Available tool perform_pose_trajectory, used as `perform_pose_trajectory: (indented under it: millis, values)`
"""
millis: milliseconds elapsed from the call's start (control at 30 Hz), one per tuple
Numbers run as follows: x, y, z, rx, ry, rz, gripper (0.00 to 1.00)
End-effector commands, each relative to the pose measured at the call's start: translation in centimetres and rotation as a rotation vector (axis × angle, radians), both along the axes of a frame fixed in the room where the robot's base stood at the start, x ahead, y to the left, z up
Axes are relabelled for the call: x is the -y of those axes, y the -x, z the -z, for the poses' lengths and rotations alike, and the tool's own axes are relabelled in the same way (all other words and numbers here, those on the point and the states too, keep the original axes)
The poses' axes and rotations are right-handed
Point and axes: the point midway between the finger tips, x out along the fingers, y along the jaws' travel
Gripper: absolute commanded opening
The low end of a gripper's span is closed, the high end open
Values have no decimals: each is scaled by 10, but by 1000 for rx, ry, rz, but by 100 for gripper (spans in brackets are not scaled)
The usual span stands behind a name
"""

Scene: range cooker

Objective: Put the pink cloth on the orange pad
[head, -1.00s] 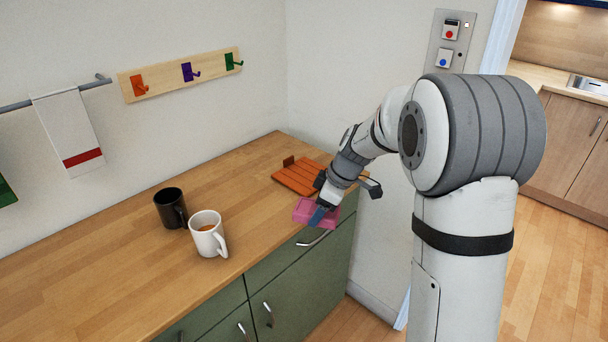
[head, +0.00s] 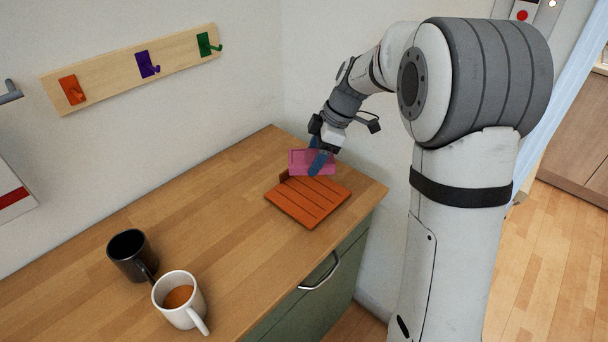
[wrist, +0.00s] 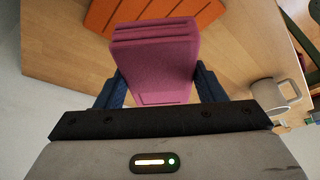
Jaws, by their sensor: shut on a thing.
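The pink cloth (head: 301,161) is a folded block between the blue fingers of my gripper (head: 318,165). In the wrist view the cloth (wrist: 158,60) sits between both fingers of my gripper (wrist: 158,90). It appears held above the counter, at the far edge of the orange pad. The orange pad (head: 310,203) is a slatted square lying on the wooden counter near its right end, with a small raised tab at its back left corner. Nothing lies on its visible part. The pad also shows at the top of the wrist view (wrist: 205,14).
A black mug (head: 130,255) and a white mug (head: 181,303) with brown contents stand at the counter's front left. A rail with coloured hooks (head: 140,70) is on the wall. The wooden counter (head: 210,210) between mugs and pad is clear.

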Motion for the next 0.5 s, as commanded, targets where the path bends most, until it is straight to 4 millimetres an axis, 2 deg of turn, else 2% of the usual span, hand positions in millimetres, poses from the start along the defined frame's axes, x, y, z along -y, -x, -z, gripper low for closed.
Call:
perform_pose_trajectory:
  millis: [67, 300, 500]
  values:
    - [-2, 1, 6, -3, 0, -4, 34]
    - [-6, 2, 49, -4, 0, -13, 34]
    - [-7, 2, 66, -1, 0, -15, 34]
